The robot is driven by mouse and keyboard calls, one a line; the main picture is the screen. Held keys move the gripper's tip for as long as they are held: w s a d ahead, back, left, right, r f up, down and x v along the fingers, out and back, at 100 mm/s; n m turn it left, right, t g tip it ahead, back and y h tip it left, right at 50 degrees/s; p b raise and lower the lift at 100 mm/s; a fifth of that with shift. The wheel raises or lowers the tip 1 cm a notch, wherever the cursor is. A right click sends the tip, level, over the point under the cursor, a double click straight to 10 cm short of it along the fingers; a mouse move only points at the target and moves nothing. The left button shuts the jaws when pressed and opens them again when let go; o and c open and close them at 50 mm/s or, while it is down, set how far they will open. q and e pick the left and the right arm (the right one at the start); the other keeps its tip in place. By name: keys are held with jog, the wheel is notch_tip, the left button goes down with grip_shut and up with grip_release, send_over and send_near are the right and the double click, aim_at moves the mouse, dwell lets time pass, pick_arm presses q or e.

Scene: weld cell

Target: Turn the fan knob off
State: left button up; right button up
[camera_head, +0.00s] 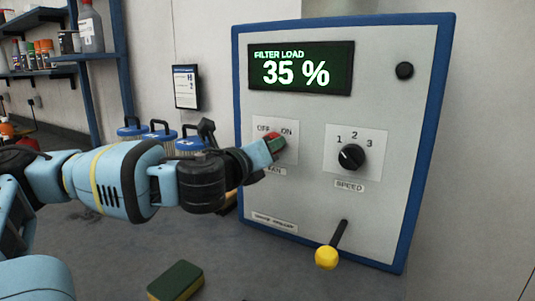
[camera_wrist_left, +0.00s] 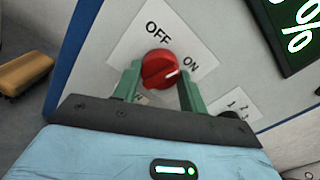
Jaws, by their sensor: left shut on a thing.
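The red fan knob (camera_wrist_left: 158,69) sits on a white label plate (camera_head: 262,128) marked OFF and ON, on the front of the panel. In the left wrist view its white pointer mark is turned toward ON. My left gripper (camera_head: 274,146) reaches the knob from the left; its green fingers (camera_wrist_left: 158,82) stand on either side of the knob and are shut on it. In the head view the gripper hides part of the knob and of the FAN label. My right gripper is not in view.
The blue-edged panel (camera_head: 394,140) has a display (camera_head: 300,68) reading 35 %, a black speed knob (camera_head: 351,157) and a yellow-ended lever (camera_head: 328,256). A green and yellow sponge (camera_head: 176,281) lies on the bench. Blue-lidded containers (camera_head: 162,135) stand behind my arm.

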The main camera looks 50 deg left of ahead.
pick_arm(q)
jog(key=shift+d+n+b, duration=0.1)
jog(key=shift+n+b, duration=2)
jog(key=shift+n, duration=3.9)
jog(key=o, duration=1)
jog(key=shift+r, duration=0.1)
jog(key=shift+n, duration=0.3)
